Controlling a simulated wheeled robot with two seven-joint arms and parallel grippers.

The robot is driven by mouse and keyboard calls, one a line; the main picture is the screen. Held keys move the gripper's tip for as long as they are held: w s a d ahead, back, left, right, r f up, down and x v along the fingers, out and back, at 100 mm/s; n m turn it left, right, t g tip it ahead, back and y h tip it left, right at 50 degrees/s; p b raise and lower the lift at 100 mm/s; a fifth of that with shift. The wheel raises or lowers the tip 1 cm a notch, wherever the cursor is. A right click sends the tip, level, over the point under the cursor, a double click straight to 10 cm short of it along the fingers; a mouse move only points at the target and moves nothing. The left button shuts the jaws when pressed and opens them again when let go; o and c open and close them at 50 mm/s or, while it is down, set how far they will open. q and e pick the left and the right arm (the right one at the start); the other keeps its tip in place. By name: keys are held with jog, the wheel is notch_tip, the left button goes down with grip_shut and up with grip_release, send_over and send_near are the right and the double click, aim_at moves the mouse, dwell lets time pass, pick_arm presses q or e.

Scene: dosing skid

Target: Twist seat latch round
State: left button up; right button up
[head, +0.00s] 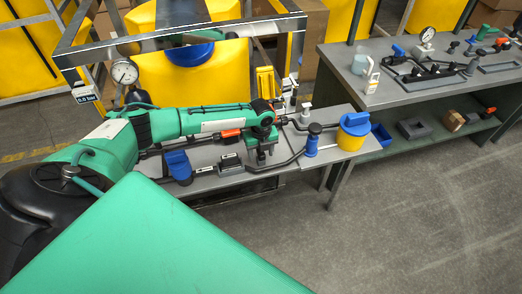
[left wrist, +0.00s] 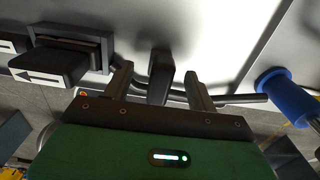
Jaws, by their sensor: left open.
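My left gripper (head: 265,152) is over the pipework on the grey skid bench in the head view. In the left wrist view its two fingers (left wrist: 159,92) are apart. A dark narrow handle (left wrist: 160,72) shows between the fingers, with a gap on each side. It may be the seat latch; its label, if any, does not show. In the head view the gripper hides this handle. A dark block with a white arrow label (left wrist: 50,66) is left of the fingers, and it looks like the black box (head: 230,162) in the head view. My right gripper is not in view.
A blue collar (left wrist: 285,96) on the pipe is right of the gripper. A blue-and-yellow unit (head: 352,132) stands at the bench's right end, and a blue part (head: 178,166) stands left of the box. A metal frame (head: 180,42) rises behind. A second bench (head: 400,92) is at right.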

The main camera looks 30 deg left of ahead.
pick_arm(q)
notch_tip(320, 180, up, 7)
jog(key=p, duration=0.6)
jog(key=shift+r+p, duration=0.1)
jog(key=shift+p, duration=0.2)
